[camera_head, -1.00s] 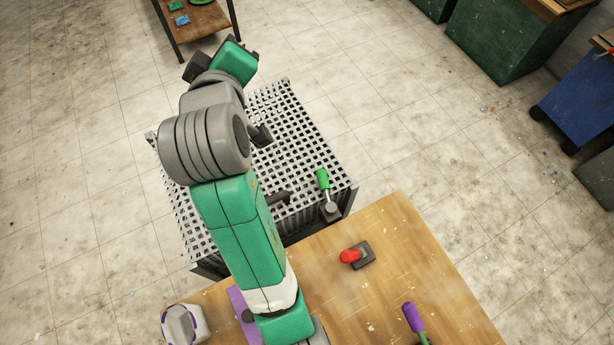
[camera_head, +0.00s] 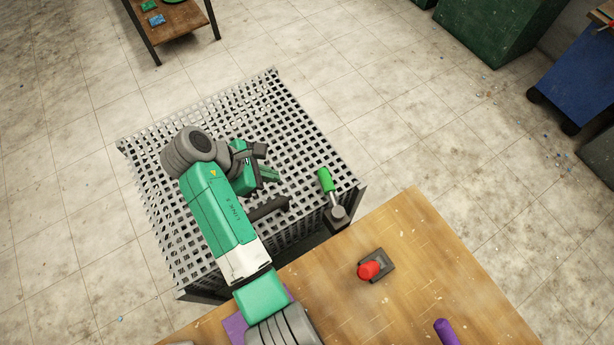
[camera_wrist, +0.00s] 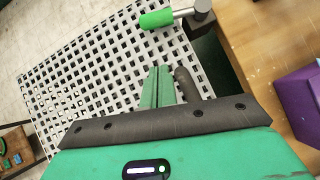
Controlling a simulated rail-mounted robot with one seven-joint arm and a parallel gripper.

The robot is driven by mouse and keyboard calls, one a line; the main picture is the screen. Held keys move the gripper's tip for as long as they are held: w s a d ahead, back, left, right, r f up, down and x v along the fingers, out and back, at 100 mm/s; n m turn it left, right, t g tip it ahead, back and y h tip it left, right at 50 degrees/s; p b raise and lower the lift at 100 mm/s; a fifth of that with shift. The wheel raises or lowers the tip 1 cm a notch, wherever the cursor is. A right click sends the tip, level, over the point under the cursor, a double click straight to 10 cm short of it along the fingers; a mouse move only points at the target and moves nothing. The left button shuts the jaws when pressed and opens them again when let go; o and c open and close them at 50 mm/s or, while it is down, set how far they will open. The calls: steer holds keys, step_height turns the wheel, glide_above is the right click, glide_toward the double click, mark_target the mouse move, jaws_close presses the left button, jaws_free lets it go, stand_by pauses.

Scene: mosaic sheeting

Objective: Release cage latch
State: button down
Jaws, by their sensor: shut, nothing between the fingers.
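The cage (camera_head: 150,185) is a grey lattice box beside the wooden table. Its latch has a green grip (camera_head: 325,180) on a metal rod and a dark base (camera_head: 338,217), at the cage's edge near the table. The latch grip also shows at the top of the wrist view (camera_wrist: 156,20). My gripper (camera_head: 274,176) is over the cage top, left of the latch and apart from it. In the wrist view its green fingers (camera_wrist: 158,75) are together with nothing between them. A dark bar handle (camera_head: 268,208) lies close to the fingers.
The wooden table (camera_head: 450,265) carries a red knob on a dark plate (camera_head: 369,270) and a purple handle (camera_head: 445,330). A shelf table (camera_head: 185,20), green cabinets (camera_head: 500,40) and a blue cart (camera_head: 580,75) stand farther off.

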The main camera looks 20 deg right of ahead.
mark_target(331, 193)
steer(key=b+x, duration=0.1)
steer(key=x, duration=0.9)
steer(key=shift+a+b, duration=0.15)
steer(key=shift+b, duration=0.15)
steer(key=d, duration=0.2)
steer(key=d+f, duration=0.1)
steer(key=shift+s+d, duration=0.15)
steer(key=shift+d, duration=0.35)
steer(key=shift+s+r, duration=0.1)
